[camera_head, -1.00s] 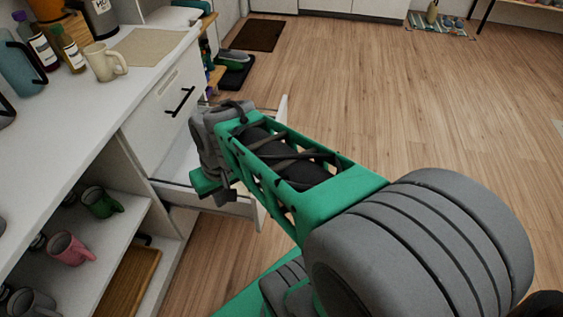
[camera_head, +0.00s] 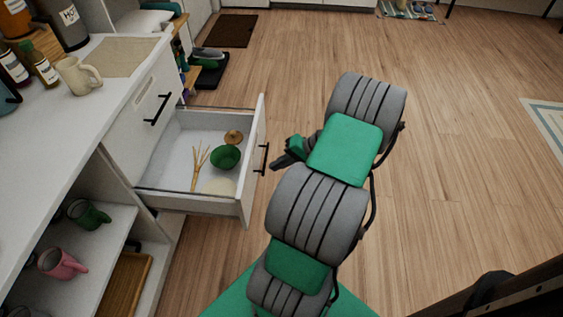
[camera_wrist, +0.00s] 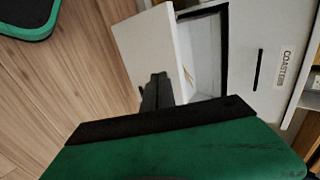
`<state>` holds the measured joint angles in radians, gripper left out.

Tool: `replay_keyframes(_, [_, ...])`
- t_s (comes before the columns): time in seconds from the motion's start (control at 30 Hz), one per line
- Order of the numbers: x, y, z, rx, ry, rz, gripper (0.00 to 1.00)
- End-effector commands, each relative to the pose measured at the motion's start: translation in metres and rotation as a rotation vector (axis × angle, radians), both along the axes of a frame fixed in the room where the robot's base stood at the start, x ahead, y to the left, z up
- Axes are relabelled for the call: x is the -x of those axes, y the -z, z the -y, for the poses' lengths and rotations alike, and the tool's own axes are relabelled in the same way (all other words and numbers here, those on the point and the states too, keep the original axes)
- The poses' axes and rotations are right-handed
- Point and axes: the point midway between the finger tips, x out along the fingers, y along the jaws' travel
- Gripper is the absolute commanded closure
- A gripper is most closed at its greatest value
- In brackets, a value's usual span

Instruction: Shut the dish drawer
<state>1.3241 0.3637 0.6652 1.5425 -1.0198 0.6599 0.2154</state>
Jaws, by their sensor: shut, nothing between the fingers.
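The dish drawer (camera_head: 236,205) is pulled well out of the white cabinet below the counter. It holds a green bowl (camera_head: 225,157), a small round tan item (camera_head: 233,137), a pale plate-like disc (camera_head: 218,187) and some thin tan sticks (camera_head: 199,168). The drawer's black handle (camera_head: 265,158) is on its outer front. My gripper (camera_head: 280,160) is shut and empty, just outside the drawer front, close to the handle. In the wrist view my gripper's dark fingers (camera_wrist: 157,92) overlap the white drawer front (camera_wrist: 152,52); I cannot tell whether they touch it.
A shut drawer with a black handle (camera_head: 157,109) is above; its COASTERS label (camera_wrist: 285,67) shows in the wrist view. A cream mug (camera_head: 78,75) stands on the counter. A pink mug (camera_head: 62,264) is on the open shelf.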

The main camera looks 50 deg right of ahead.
Motion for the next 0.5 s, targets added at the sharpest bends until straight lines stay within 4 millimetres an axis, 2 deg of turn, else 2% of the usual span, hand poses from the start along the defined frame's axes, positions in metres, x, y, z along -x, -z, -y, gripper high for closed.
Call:
replay_keyframes(0.03, [-0.007,0.011,-0.006,-0.001,-0.004,0.000,1.00])
replay_keyframes(0.2, [-0.029,0.036,-0.023,-0.001,-0.004,-0.001,1.00])
replay_keyframes(0.37, [-0.050,0.033,-0.039,0.002,-0.004,-0.001,1.00])
replay_keyframes(0.5, [-0.058,0.033,-0.045,0.001,-0.001,-0.002,1.00])
